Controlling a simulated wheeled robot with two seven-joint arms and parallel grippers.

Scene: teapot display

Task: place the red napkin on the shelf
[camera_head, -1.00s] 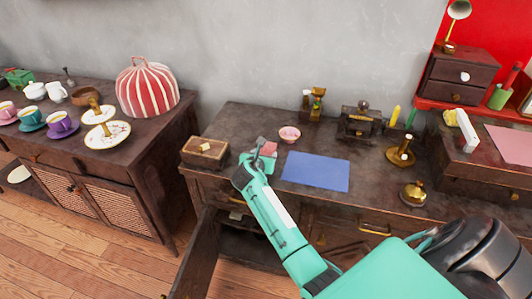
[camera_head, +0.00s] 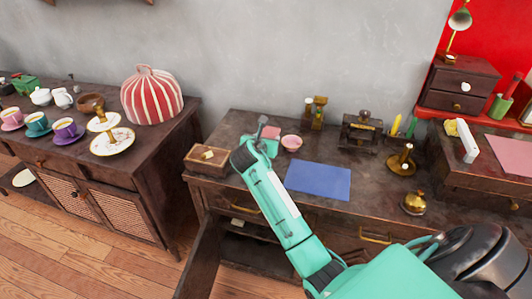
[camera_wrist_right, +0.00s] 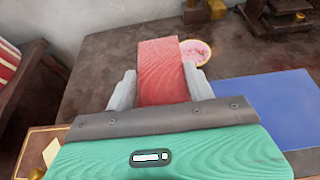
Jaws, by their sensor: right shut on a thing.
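The red napkin (camera_wrist_right: 162,72) is a flat red piece between the two pale fingers of my right gripper (camera_wrist_right: 160,88) in the right wrist view. The gripper is shut on it. In the head view the napkin (camera_head: 271,132) shows small and pinkish beyond my right gripper (camera_head: 262,140), over the left part of the dark desk; its exact height above the top is hard to tell. A red shelf (camera_head: 428,109) is at the upper right. An open compartment with a shelf (camera_head: 250,243) is below the desk, partly hidden by my arm. My left gripper is out of view.
A pink bowl (camera_head: 291,143) and a blue mat (camera_head: 318,181) lie right of the gripper. A wooden box (camera_head: 205,160) stands to its left. An open cabinet door (camera_head: 200,262) sticks out below the desk. Brass items stand on the right side.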

